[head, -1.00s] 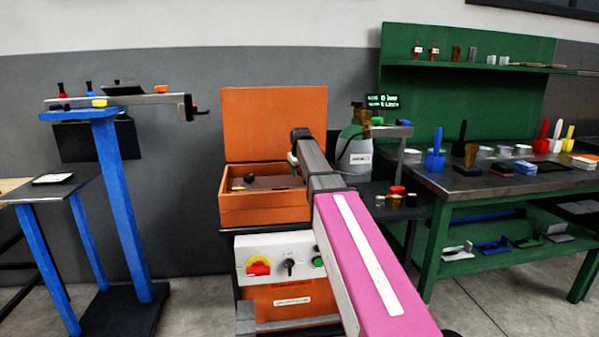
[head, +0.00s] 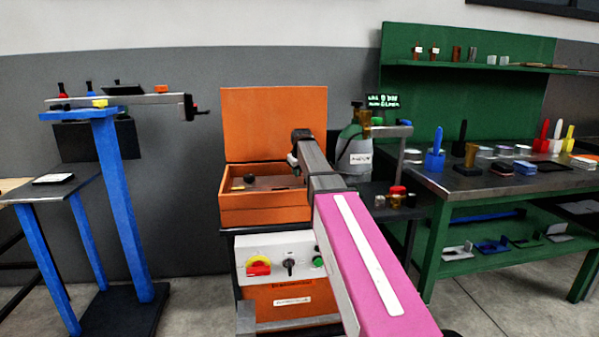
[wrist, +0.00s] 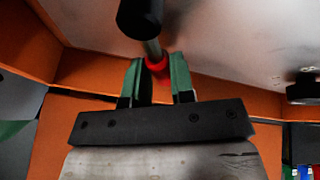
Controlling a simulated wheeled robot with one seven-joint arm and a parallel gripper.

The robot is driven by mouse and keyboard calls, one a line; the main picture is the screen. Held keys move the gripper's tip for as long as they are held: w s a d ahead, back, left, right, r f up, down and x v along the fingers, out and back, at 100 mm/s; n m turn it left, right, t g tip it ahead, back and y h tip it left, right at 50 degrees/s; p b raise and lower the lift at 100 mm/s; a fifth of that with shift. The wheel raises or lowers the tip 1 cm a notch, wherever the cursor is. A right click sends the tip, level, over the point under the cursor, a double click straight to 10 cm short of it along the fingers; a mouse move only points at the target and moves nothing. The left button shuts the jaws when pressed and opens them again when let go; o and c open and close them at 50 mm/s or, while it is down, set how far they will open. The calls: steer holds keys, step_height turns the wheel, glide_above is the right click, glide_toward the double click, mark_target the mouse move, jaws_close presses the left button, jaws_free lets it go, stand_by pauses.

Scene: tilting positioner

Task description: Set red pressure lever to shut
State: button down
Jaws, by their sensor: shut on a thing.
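In the wrist view a lever with a black knob, a metal stem and a red collar (wrist: 157,66) stands between the two green fingers of my gripper (wrist: 158,82). My gripper is shut on the lever at its red part, just below the stem. The lower end of the lever is hidden behind the fingers and the dark gripper body. In the head view my arm reaches to the open orange case (head: 262,207). My gripper and the lever are hidden there behind my arm.
A second black knob (wrist: 303,88) is at the right in the wrist view. A white control panel (head: 285,250) sits below the case. A grey-green gas bottle (head: 354,150) and a small display (head: 383,101) stand to its right. A blue stand (head: 120,200) is at the left.

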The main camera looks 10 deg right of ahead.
steer(key=n, duration=0.2)
steer(key=s+a+n+y, duration=0.1)
steer(key=n, duration=0.1)
steer(key=shift+s+a+y, duration=0.1)
steer(key=shift+a+y, duration=0.1)
steer(key=shift+y, duration=0.1)
steer(key=n, duration=0.1)
steer(key=s+n+y, duration=0.1)
steer(key=shift+a+n+g, duration=0.4)
steer(key=n, duration=0.1)
steer(key=s+n+g+y, duration=0.1)
steer(key=n, duration=0.1)
steer(key=shift+s+a, duration=0.3)
steer(key=shift+s+n+g+y, duration=0.25)
steer(key=shift+s+n, duration=0.1)
steer(key=shift+n, duration=0.5)
steer(key=shift+s+n+g+y, duration=0.15)
steer(key=shift+s+n+g, duration=0.15)
steer(key=shift+n, duration=0.55)
steer(key=shift+s, duration=0.1)
steer(key=c, duration=1)
jaws_free()
steer(key=shift+o, duration=0.2)
steer(key=v, duration=1.1)
steer(key=shift+f, duration=0.1)
